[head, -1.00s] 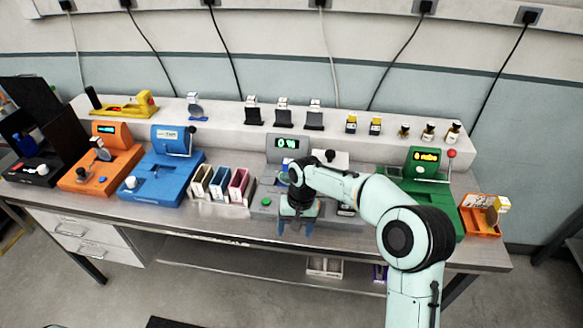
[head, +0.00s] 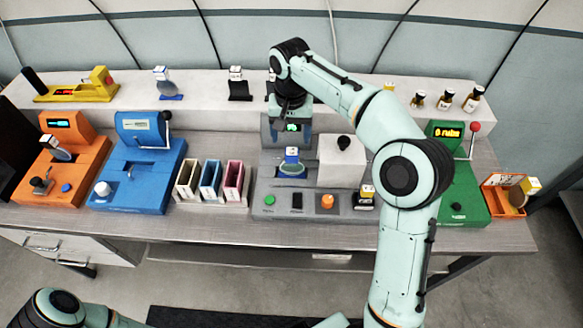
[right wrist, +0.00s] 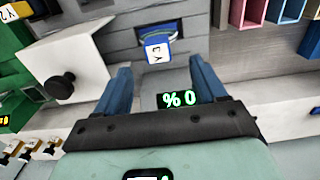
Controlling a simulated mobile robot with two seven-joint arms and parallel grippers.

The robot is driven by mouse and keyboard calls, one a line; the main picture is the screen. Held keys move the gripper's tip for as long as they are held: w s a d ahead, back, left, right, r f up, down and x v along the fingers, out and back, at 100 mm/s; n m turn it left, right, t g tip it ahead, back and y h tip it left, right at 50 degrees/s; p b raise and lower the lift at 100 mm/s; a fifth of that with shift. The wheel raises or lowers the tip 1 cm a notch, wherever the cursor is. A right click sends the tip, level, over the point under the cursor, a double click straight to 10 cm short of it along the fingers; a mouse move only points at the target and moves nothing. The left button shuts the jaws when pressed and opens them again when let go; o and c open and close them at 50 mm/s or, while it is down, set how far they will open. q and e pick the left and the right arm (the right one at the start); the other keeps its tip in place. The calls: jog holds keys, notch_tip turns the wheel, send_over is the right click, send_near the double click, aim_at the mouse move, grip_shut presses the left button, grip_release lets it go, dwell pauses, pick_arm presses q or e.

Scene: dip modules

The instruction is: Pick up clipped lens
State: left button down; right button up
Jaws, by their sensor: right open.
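A round lens (head: 292,169) with a white-and-blue clip tag stands in a blue holder in the grey machine. In the right wrist view its clip tag (right wrist: 157,50) reads "Y 3", and the blue holder shows behind it. My right gripper (head: 288,122) is over the back of the grey machine, by its green display, behind the lens. In the right wrist view the open gripper (right wrist: 161,82) has its blue fingers wide apart, with nothing between them; the tag appears beyond the tips. My left arm shows at the lower left, but its gripper is out of view.
The grey machine (head: 258,208) has a white block (head: 340,163) with a black knob right of the lens. Coloured slots (head: 210,178) and a blue machine (head: 135,190) stand left. A green machine (head: 462,205) stands right. Tagged items line the white shelf (head: 205,88).

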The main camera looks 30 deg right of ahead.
aim_at(293, 151)
jog(key=shift+f, duration=0.9)
jog(key=shift+w+f, duration=0.15)
jog(key=shift+f, duration=0.45)
jog(key=f, duration=0.2)
jog(key=f+b, duration=0.1)
jog(key=f, duration=0.1)
jog(key=shift+s+d+f, duration=0.1)
jog(key=shift+s, duration=0.3)
jog(key=shift+f, duration=0.4)
pick_arm(q)
jog(key=shift+s+f, duration=0.3)
jog(key=shift+f, duration=0.25)
jog(key=shift+s+f, duration=0.25)
jog(key=shift+f, duration=0.25)
pick_arm(e)
jog(key=shift+w, duration=0.1)
grip_shut()
